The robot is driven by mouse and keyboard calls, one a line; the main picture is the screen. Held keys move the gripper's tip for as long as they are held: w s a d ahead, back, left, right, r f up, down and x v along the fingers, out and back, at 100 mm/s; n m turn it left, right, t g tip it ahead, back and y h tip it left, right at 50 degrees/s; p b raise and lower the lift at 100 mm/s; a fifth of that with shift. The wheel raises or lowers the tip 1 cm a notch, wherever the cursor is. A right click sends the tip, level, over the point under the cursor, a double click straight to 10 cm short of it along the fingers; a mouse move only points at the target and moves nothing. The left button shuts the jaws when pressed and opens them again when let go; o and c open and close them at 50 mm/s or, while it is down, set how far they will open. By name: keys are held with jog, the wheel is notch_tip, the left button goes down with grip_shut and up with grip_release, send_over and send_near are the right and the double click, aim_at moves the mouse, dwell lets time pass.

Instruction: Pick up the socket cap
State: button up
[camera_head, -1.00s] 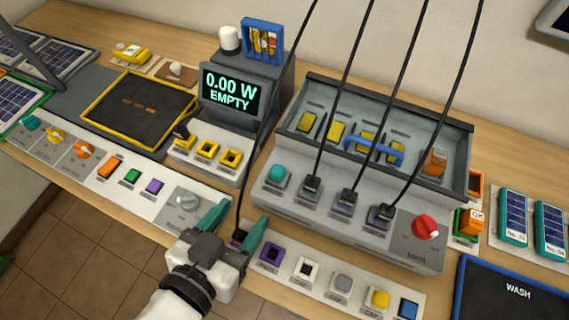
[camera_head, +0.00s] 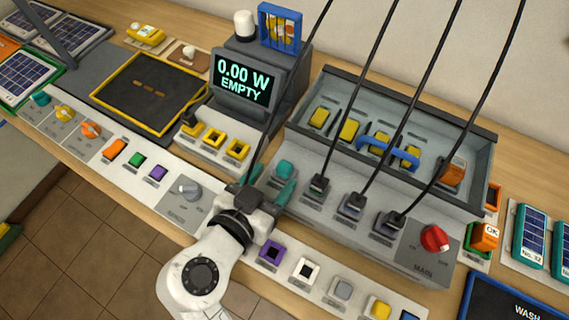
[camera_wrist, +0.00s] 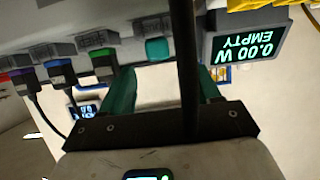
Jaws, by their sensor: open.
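A teal block-shaped cap (camera_head: 286,168), which I take to be the socket cap, sits at the left end of the plug row on the grey battery box (camera_head: 345,205). My gripper (camera_head: 262,183) is open, its teal fingers just in front and left of the cap. In the wrist view the cap (camera_wrist: 157,50) appears beyond and between the spread fingertips (camera_wrist: 164,82), apart from them. A black cable (camera_wrist: 184,60) crosses the wrist view, passing in front of the palm; its lower end is hidden by my gripper in the head view.
Three black cables rise from plugs (camera_head: 353,204) right of the cap. A red MAIN knob (camera_head: 435,238) is farther right. The meter display (camera_head: 245,82) reads 0.00 W EMPTY. A front strip (camera_head: 290,275) carries coloured sockets. Yellow sockets (camera_head: 213,140) lie left of the cap.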

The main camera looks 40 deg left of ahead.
aim_at(284, 167)
jog(key=x, duration=0.3)
jog(key=shift+w, duration=0.1)
jog(key=c, duration=1.1)
